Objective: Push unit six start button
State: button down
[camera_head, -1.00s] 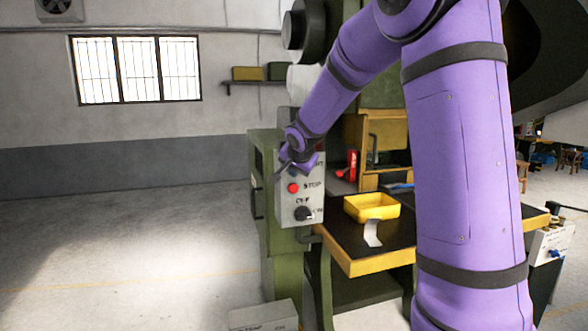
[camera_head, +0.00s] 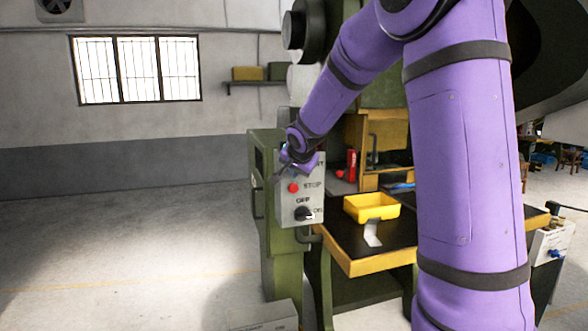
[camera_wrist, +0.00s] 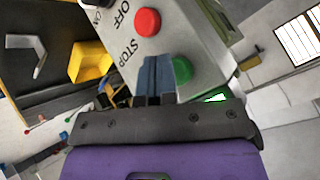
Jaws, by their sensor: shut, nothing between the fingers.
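The grey control box (camera_head: 314,192) stands on the left side of the green machine. Its panel has a red STOP button (camera_head: 293,188) and a black OFF/ON selector knob (camera_head: 303,213). My gripper (camera_wrist: 157,72) is shut and empty in front of the panel. In the wrist view the green button (camera_wrist: 182,69) is just to the right of the fingertips, partly behind them. I cannot tell whether the fingers touch the panel. In the head view my wrist hides the green button and most of its label. No unit number is readable.
A yellow tray (camera_head: 371,206) sits on the dark machine table (camera_head: 341,233), right of the box. A red part (camera_head: 351,164) stands behind it. A grey box (camera_head: 262,316) lies on the floor below. The floor to the left is clear.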

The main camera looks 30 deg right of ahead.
jog(key=shift+s+a, duration=0.1)
jog(key=shift+s, duration=0.3)
jog(key=shift+s+a, duration=0.25)
jog(key=shift+s, duration=0.55)
jog(key=shift+s+a, duration=0.2)
jog(key=shift+s, duration=0.6)
jog(key=shift+s+a, duration=0.25)
jog(key=shift+s, duration=0.55)
jog(key=s+a+r+n+g+y, duration=0.1)
jog(key=s+a+n, duration=0.3)
jog(key=s, duration=0.6)
jog(key=s+a+r+n+g+y, duration=0.1)
jog(key=s+a+n, duration=0.3)
jog(key=s, duration=0.7)
jog(key=s+a+r+n+g+y, duration=0.1)
jog(key=s+a+r+n, duration=0.1)
jog(key=s+a, duration=0.4)
jog(key=s+n, duration=0.1)
jog(key=s, duration=0.4)
jog(key=shift+s+a+r+n, duration=0.15)
jog(key=shift+s+r+n, duration=0.1)
jog(key=shift+n, duration=0.15)
